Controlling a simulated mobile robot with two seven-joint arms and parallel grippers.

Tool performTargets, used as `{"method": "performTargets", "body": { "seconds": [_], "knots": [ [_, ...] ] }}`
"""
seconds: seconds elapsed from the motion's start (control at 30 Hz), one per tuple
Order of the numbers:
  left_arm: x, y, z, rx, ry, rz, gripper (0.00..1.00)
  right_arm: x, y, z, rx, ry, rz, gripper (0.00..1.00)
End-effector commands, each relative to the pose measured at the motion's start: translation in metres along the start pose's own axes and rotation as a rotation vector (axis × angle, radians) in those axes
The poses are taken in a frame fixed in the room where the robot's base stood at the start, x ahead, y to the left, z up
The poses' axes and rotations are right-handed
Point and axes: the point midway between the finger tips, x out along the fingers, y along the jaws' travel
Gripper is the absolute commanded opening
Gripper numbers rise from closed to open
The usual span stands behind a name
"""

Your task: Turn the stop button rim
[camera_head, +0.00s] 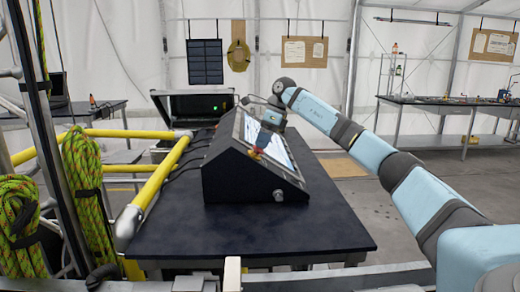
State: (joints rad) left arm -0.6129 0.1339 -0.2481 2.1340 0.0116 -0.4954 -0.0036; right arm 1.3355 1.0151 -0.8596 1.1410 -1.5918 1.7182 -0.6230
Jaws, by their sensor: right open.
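A black console (232,178) with a slanted panel stands on the dark table. The stop button (256,153), small and red with yellow around it, sits on the panel's near part. Its rim is too small to make out clearly. My right arm reaches in from the right, and its wrist bends down over the panel's far part. My right gripper (270,122) is open above the panel, beyond the stop button and apart from it in the picture. Its fingertips are hard to make out. My left gripper is not in view.
The dark table (250,230) is clear in front of the console. A silver round fitting (278,195) is on the console's near side. An open black case (195,108) stands behind. Yellow rails (160,175) and green rope coils (85,180) are at left.

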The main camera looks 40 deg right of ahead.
Motion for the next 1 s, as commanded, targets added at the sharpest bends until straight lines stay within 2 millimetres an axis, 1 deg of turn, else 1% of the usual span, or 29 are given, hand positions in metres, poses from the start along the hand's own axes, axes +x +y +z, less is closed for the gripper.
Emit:
{"method": "performTargets", "body": {
  "seconds": [0.03,0.2,0.3,0.53,0.57,0.6,0.77,0.8,1.0],
  "knots": [
    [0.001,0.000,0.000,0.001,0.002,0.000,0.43,0.009,0.000,0.000,-0.001,0.002,0.001,0.72],
    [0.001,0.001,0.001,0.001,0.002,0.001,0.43,0.023,0.000,0.000,-0.001,0.001,0.000,0.72],
    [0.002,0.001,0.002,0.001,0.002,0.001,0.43,0.026,0.000,0.000,-0.001,0.001,0.000,0.72],
    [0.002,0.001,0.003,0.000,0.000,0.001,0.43,0.027,0.000,0.000,-0.001,0.000,0.000,0.72],
    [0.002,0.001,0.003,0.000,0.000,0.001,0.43,0.027,0.000,0.000,-0.001,0.000,0.000,0.69],
    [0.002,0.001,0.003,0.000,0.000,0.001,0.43,0.027,0.000,0.000,-0.001,0.000,0.000,0.60],
    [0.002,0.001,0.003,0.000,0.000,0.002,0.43,0.026,0.000,0.000,-0.001,0.000,0.000,0.23],
    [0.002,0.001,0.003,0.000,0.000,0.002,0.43,0.026,0.000,0.000,-0.001,0.000,0.000,0.22],
    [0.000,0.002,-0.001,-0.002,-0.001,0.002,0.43,0.025,0.000,0.001,0.012,0.000,0.003,0.22]
  ]
}}
